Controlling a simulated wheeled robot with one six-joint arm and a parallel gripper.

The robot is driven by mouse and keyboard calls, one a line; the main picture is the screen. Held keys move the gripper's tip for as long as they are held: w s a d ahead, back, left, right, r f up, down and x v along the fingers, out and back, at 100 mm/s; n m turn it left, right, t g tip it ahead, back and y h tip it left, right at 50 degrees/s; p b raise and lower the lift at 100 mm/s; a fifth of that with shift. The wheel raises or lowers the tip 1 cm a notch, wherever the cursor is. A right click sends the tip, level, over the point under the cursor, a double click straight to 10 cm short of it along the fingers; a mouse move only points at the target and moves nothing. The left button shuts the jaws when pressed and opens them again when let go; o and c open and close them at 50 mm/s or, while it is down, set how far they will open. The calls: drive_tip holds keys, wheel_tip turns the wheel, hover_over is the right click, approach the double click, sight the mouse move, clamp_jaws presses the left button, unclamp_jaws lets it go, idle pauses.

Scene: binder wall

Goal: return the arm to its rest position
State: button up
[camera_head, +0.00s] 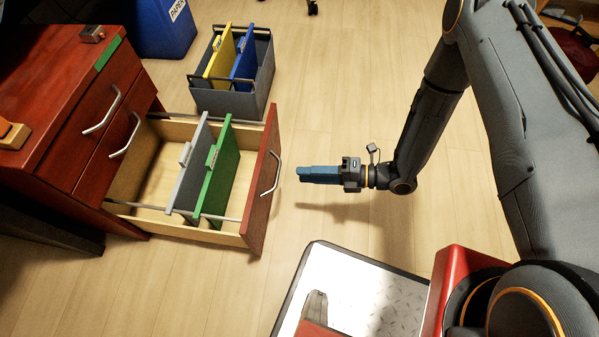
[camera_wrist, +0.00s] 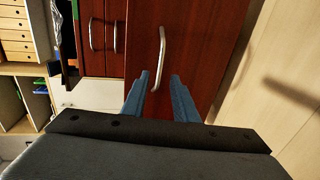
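My arm reaches in from the right in the head view, and my gripper (camera_head: 303,174) hangs over the floor, to the right of the open drawer's front. In the wrist view my gripper's two blue fingers (camera_wrist: 159,82) stand apart with nothing between them, so it is open and empty. The red drawer front (camera_wrist: 195,40) with its silver handle (camera_wrist: 161,55) shows beyond the fingertips. The handle also shows in the head view (camera_head: 272,174), apart from my gripper by a gap.
The drawer (camera_head: 145,210) is pulled out and holds a grey folder (camera_head: 189,168) and a green folder (camera_head: 217,172). A grey box (camera_head: 233,100) with yellow and blue folders stands behind it. A blue bin (camera_head: 160,28) is at the back. The floor (camera_head: 345,90) between box and arm is clear.

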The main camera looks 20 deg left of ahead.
drive_tip(key=shift+d, duration=0.1)
idle(0.5)
drive_tip(key=w+a+r+m+t+h, duration=0.2)
drive_tip(key=w+r+m+t+h, duration=0.15)
drive_tip(key=w, duration=0.55)
drive_tip(key=w+d+r+m+t+h, duration=0.2)
drive_tip(key=w+r+m+h, duration=0.2)
drive_tip(key=r+m, duration=0.25)
drive_tip(key=w+d+r+m+t+h, duration=0.2)
drive_tip(key=w+d+r+m+h, duration=0.15)
drive_tip(key=r+m, duration=0.35)
drive_tip(key=s+d+r+m+g+h, duration=0.2)
drive_tip(key=s+d+r+m, duration=0.2)
drive_tip(key=s+r+m, duration=0.45)
drive_tip(key=s+d+r+m+g+h, duration=0.15)
drive_tip(key=s+d+r+m, duration=0.35)
drive_tip(key=s+r, duration=0.65)
drive_tip(key=s+d+r+m+p, duration=0.1)
drive_tip(key=d+r+m+p, duration=0.3)
drive_tip(key=d+r+p, duration=0.6)
drive_tip(key=s+d+r+m+p, duration=0.2)
drive_tip(key=d+r+m+p, duration=0.2)
drive_tip(key=d+r+p, duration=0.6)
wheel_tip(320, 180, up, 5)
drive_tip(key=p, duration=0.9)
drive_tip(key=shift+f+h, duration=0.15)
drive_tip(key=shift+h, duration=0.2)
